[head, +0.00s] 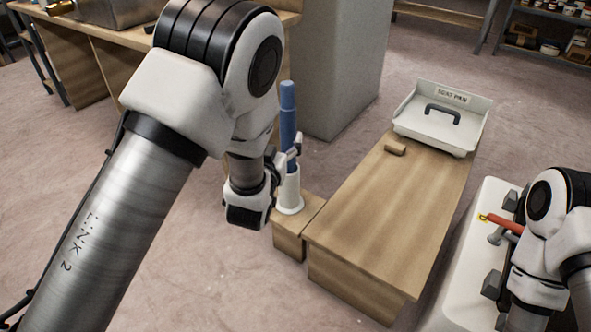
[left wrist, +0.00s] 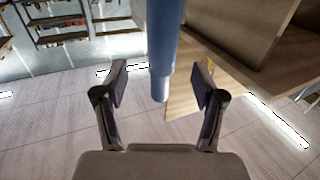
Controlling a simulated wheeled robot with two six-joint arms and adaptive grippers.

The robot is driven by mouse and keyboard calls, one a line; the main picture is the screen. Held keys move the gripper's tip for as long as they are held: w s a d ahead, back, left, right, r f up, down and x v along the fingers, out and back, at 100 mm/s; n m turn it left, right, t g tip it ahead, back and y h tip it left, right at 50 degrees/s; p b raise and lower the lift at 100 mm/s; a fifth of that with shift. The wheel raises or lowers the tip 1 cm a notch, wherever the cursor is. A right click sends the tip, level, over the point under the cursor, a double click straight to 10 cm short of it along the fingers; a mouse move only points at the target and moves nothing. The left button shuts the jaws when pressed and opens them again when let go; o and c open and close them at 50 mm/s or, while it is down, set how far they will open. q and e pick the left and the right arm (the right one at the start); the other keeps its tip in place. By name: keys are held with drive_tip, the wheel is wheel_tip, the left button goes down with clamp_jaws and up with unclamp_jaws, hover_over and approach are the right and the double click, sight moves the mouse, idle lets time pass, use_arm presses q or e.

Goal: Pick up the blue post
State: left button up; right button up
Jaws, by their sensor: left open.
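The blue post (head: 288,125) stands upright in a white holder (head: 290,190) on a small wooden block (head: 291,238). My left gripper (head: 283,160) is at the post's lower part, just above the holder. In the left wrist view the blue post (left wrist: 163,45) runs down from the top edge between the two spread fingers of my left gripper (left wrist: 162,75). The fingers are open, with a gap visible on both sides of the post. In the head view part of the gripper is hidden behind my left wrist. My right arm shows at the right edge, without its fingers.
A grey cabinet (head: 340,70) stands close behind the post. An orange-handled tool (head: 503,223) lies on a white surface (head: 462,265) by my right arm.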

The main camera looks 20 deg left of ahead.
sight(286, 125)
use_arm(q)
drive_tip(key=shift+w, duration=0.4)
drive_tip(key=w+b, duration=0.1)
drive_tip(key=w, duration=0.1)
drive_tip(key=w+b, duration=0.1)
drive_tip(key=w, duration=0.1)
drive_tip(key=w+b, duration=0.1)
drive_tip(key=w, duration=0.1)
drive_tip(key=shift+w+a+f, duration=0.25)
drive_tip(key=shift+a, duration=0.1)
drive_tip(key=shift+w+r, duration=0.1)
drive_tip(key=shift+w, duration=0.2)
drive_tip(key=shift+r, duration=0.1)
clamp_jaws()
